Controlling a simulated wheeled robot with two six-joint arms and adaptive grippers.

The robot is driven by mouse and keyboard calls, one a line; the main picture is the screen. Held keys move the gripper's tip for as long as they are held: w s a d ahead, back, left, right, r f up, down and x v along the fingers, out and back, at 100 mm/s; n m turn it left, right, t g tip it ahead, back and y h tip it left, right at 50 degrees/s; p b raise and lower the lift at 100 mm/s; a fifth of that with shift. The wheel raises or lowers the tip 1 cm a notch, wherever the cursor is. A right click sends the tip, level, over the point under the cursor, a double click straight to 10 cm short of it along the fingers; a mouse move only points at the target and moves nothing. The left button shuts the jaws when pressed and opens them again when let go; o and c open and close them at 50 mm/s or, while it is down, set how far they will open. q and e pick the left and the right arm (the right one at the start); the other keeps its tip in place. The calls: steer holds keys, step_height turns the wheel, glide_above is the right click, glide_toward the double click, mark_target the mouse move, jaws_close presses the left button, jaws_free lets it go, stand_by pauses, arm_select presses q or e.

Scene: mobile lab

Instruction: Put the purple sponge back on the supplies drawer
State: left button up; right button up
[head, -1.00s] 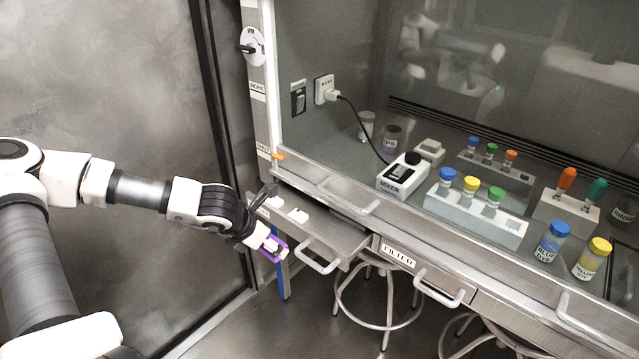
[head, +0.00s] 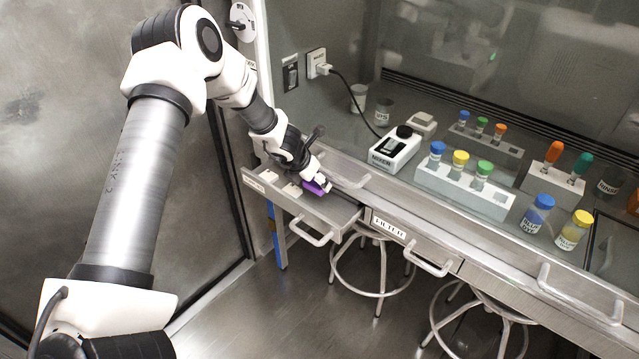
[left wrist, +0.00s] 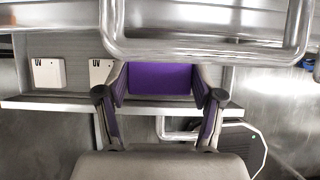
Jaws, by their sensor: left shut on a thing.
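The purple sponge (head: 316,187) is held in my left gripper (head: 322,184), above the open drawer (head: 318,212) at the left end of the bench. In the left wrist view the sponge (left wrist: 160,78) sits between the two fingers of the gripper (left wrist: 160,88), which are shut on it. White UV-labelled pieces (left wrist: 47,73) lie in the drawer, left of the sponge in that view. Whether the sponge touches the drawer bottom cannot be told. My right gripper is not in view.
A bench-edge handle (left wrist: 205,50) crosses close over the sponge in the left wrist view. The FILTER drawer (head: 410,240) is beside the open drawer. A mixer (head: 396,150) and vial racks (head: 465,188) stand on the bench. Stools (head: 372,275) stand below.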

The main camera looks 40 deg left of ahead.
mark_target(324, 200)
arm_select(q)
steer(key=shift+w+d+r+p, duration=0.1)
steer(key=shift+w+r+p, duration=0.3)
steer(key=shift+p, duration=0.1)
step_height(324, 200, down, 3)
steer(key=b, duration=0.3)
steer(key=shift+f, duration=0.2)
steer(key=shift+w+f+b, duration=0.2)
steer(key=shift+f+b, duration=0.35)
step_height(324, 200, down, 3)
steer(key=b, duration=0.3)
steer(key=shift+s+r, duration=0.1)
steer(key=shift+p, duration=0.3)
steer(key=shift+w+f+p, duration=0.25)
steer(key=shift+w+p, duration=0.05)
steer(key=shift+w, duration=0.15)
steer(key=shift+c, duration=0.8)
steer(key=shift+f, duration=0.1)
steer(key=shift+f+b, duration=0.1)
steer(key=shift+b, duration=0.2)
steer(key=o, duration=1.1)
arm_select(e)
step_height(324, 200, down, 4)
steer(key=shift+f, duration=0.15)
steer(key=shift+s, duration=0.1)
